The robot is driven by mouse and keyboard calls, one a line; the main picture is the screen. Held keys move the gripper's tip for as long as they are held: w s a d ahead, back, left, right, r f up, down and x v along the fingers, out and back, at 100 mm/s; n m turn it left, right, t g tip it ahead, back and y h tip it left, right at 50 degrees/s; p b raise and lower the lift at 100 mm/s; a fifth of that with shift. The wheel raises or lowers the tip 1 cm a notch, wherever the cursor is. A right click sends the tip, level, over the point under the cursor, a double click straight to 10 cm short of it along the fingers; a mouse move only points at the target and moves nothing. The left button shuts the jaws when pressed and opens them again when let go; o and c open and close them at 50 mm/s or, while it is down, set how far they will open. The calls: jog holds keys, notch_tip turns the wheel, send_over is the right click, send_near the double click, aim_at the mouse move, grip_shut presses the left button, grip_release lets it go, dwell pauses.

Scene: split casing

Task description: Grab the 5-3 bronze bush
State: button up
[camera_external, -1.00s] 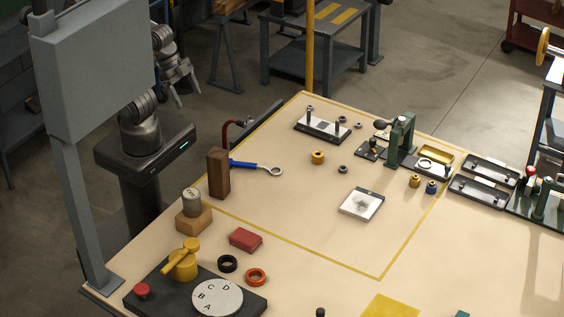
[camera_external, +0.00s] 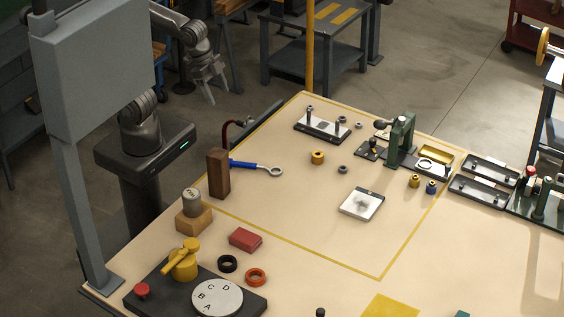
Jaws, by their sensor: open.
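A gold-coloured bush (camera_external: 317,158) stands on the table inside the yellow outline, left of the green press. A second gold-coloured piece (camera_external: 414,181) stands near the outline's right side, beside a small blue-and-dark piece (camera_external: 431,187). No size marking can be read on either gold piece, so I cannot tell which is the 5-3 bush. My gripper (camera_external: 214,92) is open and empty. It is off the table, beyond its far left edge, well left of both gold pieces.
A green press (camera_external: 402,140) and a pin plate (camera_external: 321,127) stand at the back. The front middle of the outlined area is clear.

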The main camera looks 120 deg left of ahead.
jog(key=w+a+f+n+g, duration=0.1)
jog(key=w+a+f, duration=0.1)
jog(key=w+a, duration=0.6)
jog(key=n+g, duration=0.2)
jog(key=g, duration=0.1)
send_over(318, 154)
jog(key=w, duration=0.2)
jog(key=shift+h, duration=0.3)
jog(key=f, duration=2.2)
jog(key=shift+s+d+f, duration=0.25)
jog(key=shift+d+f, duration=0.05)
jog(key=shift+d, duration=0.1)
jog(key=f, duration=0.4)
jog(key=s+f, duration=0.1)
jog(key=f, duration=0.1)
jog(key=shift+f, duration=0.2)
jog(key=c, duration=1.3)
jog(key=shift+o, duration=0.2)
jog(key=shift+r, duration=0.15)
